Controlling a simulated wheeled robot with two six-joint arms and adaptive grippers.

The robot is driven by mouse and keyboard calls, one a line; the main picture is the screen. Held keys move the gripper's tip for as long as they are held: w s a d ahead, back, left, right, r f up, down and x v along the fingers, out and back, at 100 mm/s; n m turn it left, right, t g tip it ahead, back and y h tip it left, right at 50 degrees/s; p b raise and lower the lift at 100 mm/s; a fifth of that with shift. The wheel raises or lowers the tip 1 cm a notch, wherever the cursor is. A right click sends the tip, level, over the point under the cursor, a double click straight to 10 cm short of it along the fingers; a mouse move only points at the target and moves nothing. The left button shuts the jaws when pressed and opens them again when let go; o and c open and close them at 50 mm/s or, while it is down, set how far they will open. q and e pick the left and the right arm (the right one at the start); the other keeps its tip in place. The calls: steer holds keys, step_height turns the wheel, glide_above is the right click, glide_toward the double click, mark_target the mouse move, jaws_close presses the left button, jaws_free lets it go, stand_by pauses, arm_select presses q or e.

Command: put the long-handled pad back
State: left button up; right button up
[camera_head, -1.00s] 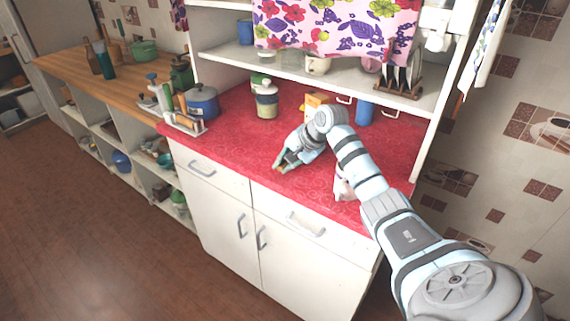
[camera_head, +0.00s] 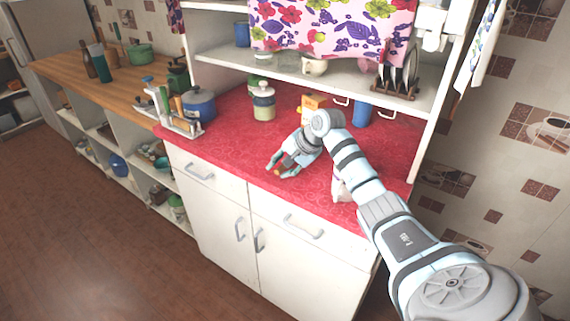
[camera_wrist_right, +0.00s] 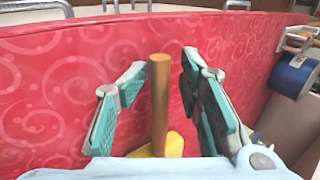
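The long-handled pad shows in the right wrist view as a round wooden handle (camera_wrist_right: 159,105) with a yellow pad (camera_wrist_right: 172,146) at its lower end. My right gripper (camera_wrist_right: 160,100) is open, one finger on each side of the handle, with a visible gap on both sides. In the head view my right gripper (camera_head: 282,167) is low over the red counter near its front edge, with a small orange-brown bit of the pad between its fingers. Part of the yellow pad is hidden by the gripper's palm. My left gripper is not in view.
A white utensil rack (camera_head: 181,127) and a blue pot (camera_head: 199,104) stand at the counter's left end. A lidded jar (camera_head: 264,105), an orange box (camera_head: 312,104) and a blue cup (camera_head: 362,113) stand behind. The red counter (camera_head: 232,140) left of my gripper is clear.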

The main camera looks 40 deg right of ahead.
steer(key=shift+r+p, duration=0.3)
steer(key=b+v, duration=0.1)
steer(key=v, duration=1.3)
steer(key=shift+a, duration=0.15)
steer(key=shift+s+r, duration=0.1)
